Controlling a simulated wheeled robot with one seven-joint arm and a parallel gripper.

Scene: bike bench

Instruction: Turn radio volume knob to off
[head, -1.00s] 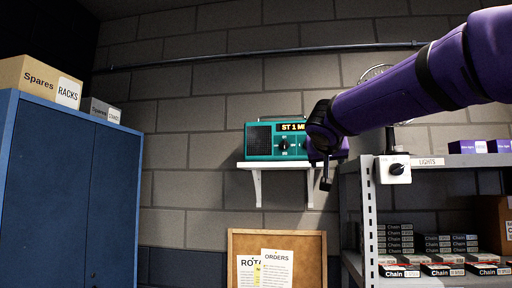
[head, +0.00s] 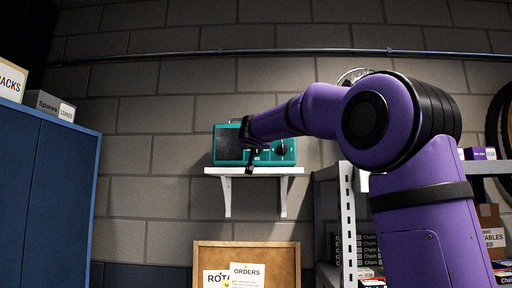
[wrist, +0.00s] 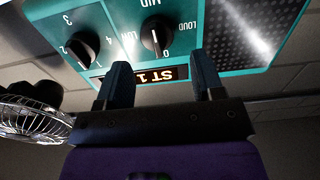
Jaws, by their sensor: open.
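The teal radio (head: 226,146) stands on a white wall shelf. In the wrist view the radio's face (wrist: 228,52) shows upside down. The black volume knob (wrist: 157,36), marked LOUD, MID and 0, has a white line roughly upright in the picture; which end is the pointer I cannot tell. A station knob (wrist: 82,47), numbered 1 to 4, is left of it. My gripper (wrist: 160,72) is open, its two fingers apart at the radio's face near the display, with the volume knob beyond their gap; contact is not clear. In the head view my gripper (head: 250,158) hides the volume knob.
The wall shelf (head: 240,171) is narrow. A wire fan (wrist: 30,117) is close to my gripper's left in the wrist view. A metal rack (head: 348,225) stands at right, a blue cabinet (head: 45,190) at left, and a cork board (head: 290,255) hangs below.

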